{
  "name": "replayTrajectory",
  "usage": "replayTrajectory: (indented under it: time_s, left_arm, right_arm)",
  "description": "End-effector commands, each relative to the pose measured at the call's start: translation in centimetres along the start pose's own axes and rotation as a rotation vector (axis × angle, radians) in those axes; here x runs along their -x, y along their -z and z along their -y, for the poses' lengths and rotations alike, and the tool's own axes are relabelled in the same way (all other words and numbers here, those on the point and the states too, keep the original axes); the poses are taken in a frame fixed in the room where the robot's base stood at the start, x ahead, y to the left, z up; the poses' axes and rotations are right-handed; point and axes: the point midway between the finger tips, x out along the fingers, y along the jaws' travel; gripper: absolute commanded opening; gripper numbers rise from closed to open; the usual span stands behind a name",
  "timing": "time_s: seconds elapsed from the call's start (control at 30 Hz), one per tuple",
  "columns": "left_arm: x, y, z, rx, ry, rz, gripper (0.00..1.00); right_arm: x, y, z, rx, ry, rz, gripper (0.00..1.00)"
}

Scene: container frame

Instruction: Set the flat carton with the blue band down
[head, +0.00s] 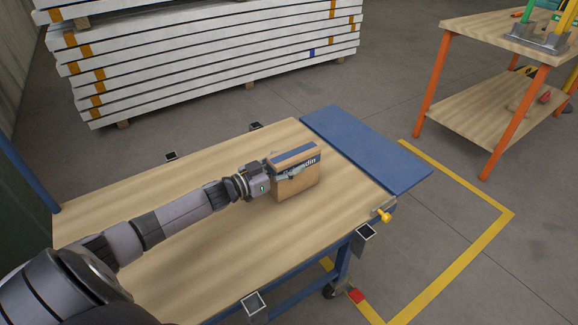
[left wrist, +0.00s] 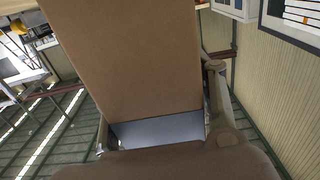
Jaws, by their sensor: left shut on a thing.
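The flat carton (head: 297,182) is brown with a dark blue band along its top and printed lettering. It stands on edge over the wooden cart top, near the blue panel. I cannot tell whether its lower edge touches the wood. My left gripper (head: 287,174) comes from the left and is shut on the carton, with a finger along its near face. In the left wrist view the carton (left wrist: 130,55) fills the upper middle, between the fingers, with a bluish strip low down near the palm. My right gripper is not in view.
The wooden cart top (head: 190,245) is bare around the carton. A blue panel (head: 365,150) adjoins its far right end. Metal sockets and a yellow knob (head: 382,215) sit along the edges. An orange-legged workbench (head: 480,85) stands right; stacked white beams (head: 210,55) lie behind.

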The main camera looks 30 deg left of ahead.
Motion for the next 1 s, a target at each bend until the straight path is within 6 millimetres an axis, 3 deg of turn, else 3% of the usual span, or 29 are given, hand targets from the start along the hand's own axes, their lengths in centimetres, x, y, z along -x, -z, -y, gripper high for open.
replayTrajectory:
  time_s: [0.37, 0.4, 0.7, 1.0]
  left_arm:
    - [-0.06, -0.09, 0.03, -0.001, 0.000, -0.004, 0.07]
    - [-0.01, -0.22, 0.02, -0.001, 0.000, -0.001, 0.53]
    - [-0.01, -0.22, 0.02, 0.000, 0.000, 0.000, 0.72]
    - [-0.01, -0.13, 0.02, -0.001, 0.000, -0.001, 0.72]
  right_arm:
    - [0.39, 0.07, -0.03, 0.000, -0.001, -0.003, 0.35]
    - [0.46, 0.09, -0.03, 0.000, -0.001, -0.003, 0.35]
    - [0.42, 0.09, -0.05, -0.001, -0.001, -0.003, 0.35]
    - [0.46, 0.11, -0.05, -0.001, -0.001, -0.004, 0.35]
